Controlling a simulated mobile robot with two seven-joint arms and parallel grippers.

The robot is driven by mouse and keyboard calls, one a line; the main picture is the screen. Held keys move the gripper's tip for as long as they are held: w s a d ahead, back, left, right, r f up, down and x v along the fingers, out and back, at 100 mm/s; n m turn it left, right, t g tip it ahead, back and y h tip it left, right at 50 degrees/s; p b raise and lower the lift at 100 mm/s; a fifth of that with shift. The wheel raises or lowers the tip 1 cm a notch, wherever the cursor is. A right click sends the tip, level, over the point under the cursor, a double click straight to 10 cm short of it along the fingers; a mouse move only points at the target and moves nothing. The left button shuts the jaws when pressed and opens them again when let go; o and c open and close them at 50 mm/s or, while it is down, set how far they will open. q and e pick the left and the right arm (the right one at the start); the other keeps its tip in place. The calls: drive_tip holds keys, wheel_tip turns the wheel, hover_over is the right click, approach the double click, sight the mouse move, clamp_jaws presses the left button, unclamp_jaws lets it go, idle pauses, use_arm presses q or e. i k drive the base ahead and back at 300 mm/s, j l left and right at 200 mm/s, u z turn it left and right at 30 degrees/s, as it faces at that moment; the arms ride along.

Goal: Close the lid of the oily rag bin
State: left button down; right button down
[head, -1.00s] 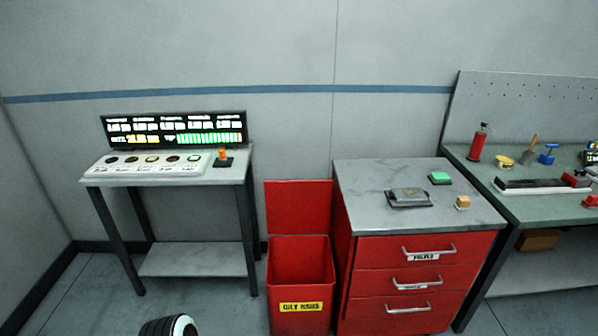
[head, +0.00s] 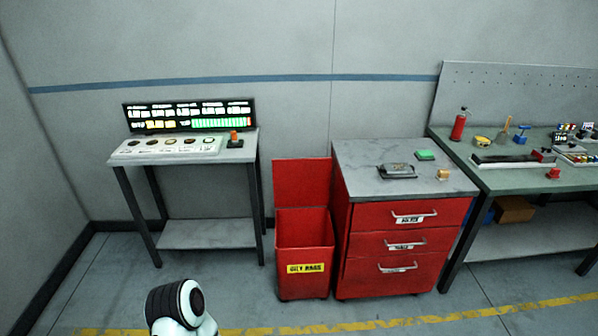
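The oily rag bin (head: 304,283) is a red open-topped box with a yellow "OILY RAGS" label, standing on the floor between the grey table and the red drawer cabinet. Its red lid (head: 301,182) stands upright at the back of the bin, so the bin is open. The inside looks empty from here, though its bottom is hidden. Part of my own arm, white and black, shows at the bottom left of the head view, apart from the bin. Neither gripper can be seen.
The red drawer cabinet (head: 403,217) stands close on the bin's right. The grey table (head: 208,234) with a control panel and display (head: 190,115) is on the left. A green workbench (head: 455,152) with tools is at the right. Floor in front of the bin is clear, with a yellow line (head: 400,321).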

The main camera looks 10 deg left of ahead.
sight(305, 182)
drive_tip(key=k+z, duration=0.3)
drive_tip(key=z, duration=0.15)
drive_tip(key=k+l+z, duration=0.15)
drive_tip(key=z, duration=0.35)
drive_tip(key=j+z, duration=0.1)
drive_tip(key=z, duration=1.55)
drive_tip(key=k+j, duration=0.15)
drive_tip(key=j, duration=0.5)
drive_tip(key=k+j, duration=0.2)
drive_tip(key=j, duration=0.45)
drive_tip(key=k+j, duration=0.15)
drive_tip(key=j, duration=0.5)
drive_tip(key=k+j, duration=0.2)
drive_tip(key=j, duration=0.45)
drive_tip(key=k+j, duration=0.15)
drive_tip(key=j, duration=0.55)
drive_tip(key=k+j, duration=0.15)
drive_tip(key=j, duration=0.5)
drive_tip(key=k+j, duration=0.2)
drive_tip(key=j, duration=0.45)
drive_tip(key=k+j+z, duration=0.1)
drive_tip(key=j, duration=0.55)
drive_tip(key=k, duration=0.05)
